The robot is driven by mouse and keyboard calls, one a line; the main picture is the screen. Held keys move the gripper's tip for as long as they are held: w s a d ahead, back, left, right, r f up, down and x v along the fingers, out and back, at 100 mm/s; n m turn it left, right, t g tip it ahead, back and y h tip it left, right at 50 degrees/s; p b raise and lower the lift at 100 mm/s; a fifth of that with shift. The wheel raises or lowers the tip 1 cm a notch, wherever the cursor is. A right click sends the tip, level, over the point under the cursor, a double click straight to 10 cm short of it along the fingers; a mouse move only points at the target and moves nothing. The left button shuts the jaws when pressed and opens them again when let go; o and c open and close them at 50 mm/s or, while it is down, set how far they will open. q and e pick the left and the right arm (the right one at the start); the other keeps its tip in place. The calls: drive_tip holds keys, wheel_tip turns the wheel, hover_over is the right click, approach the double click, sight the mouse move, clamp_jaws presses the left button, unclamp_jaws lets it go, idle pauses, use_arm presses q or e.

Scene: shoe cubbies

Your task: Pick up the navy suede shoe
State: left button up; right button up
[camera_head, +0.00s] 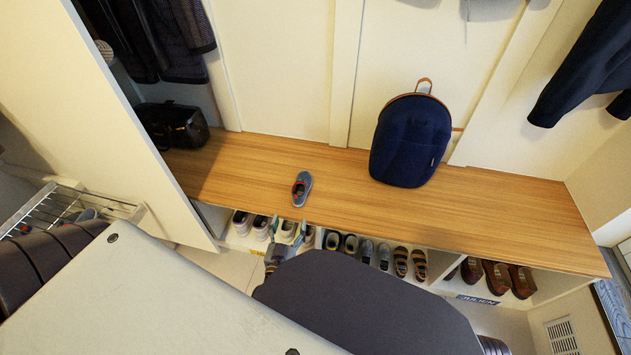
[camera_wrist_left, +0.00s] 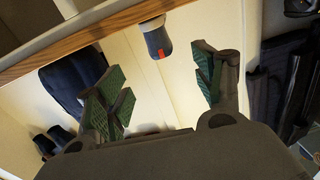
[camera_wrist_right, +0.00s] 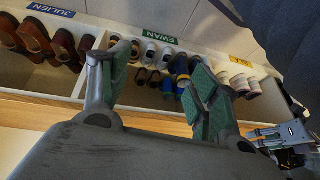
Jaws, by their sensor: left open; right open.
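A navy backpack (camera_head: 411,140) stands on the bench (camera_head: 480,210) to the right, and a black bag (camera_head: 172,127) at the left end. Several pairs of shoes fill the cubbies under the bench, including brown shoes (camera_head: 497,279). The bench around the lone shoe is clear.

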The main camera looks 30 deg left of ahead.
sight(296, 198)
use_arm(q)
drive_tip(key=shift+w, duration=0.25)
use_arm(e)
drive_tip(key=shift+w+r, duration=0.1)
drive_tip(key=shift+r, duration=0.2)
use_arm(q)
drive_tip(key=shift+w, duration=0.1)
drive_tip(key=b+x, duration=0.2)
drive_tip(key=x, duration=0.4)
drive_tip(key=shift+w+a, duration=0.15)
drive_tip(key=shift+w, duration=0.05)
drive_tip(key=shift+x, duration=0.85)
drive_tip(key=shift+r, duration=0.1)
use_arm(e)
drive_tip(key=shift+m+t+y, duration=0.3)
drive_tip(key=shift+t+y, duration=0.1)
drive_tip(key=shift+y, duration=0.1)
drive_tip(key=f, duration=0.2)
drive_tip(key=a+f, duration=0.1)
drive_tip(key=f, duration=0.2)
drive_tip(key=shift+a+f, duration=0.2)
use_arm(q)
drive_tip(key=shift+w, duration=0.15)
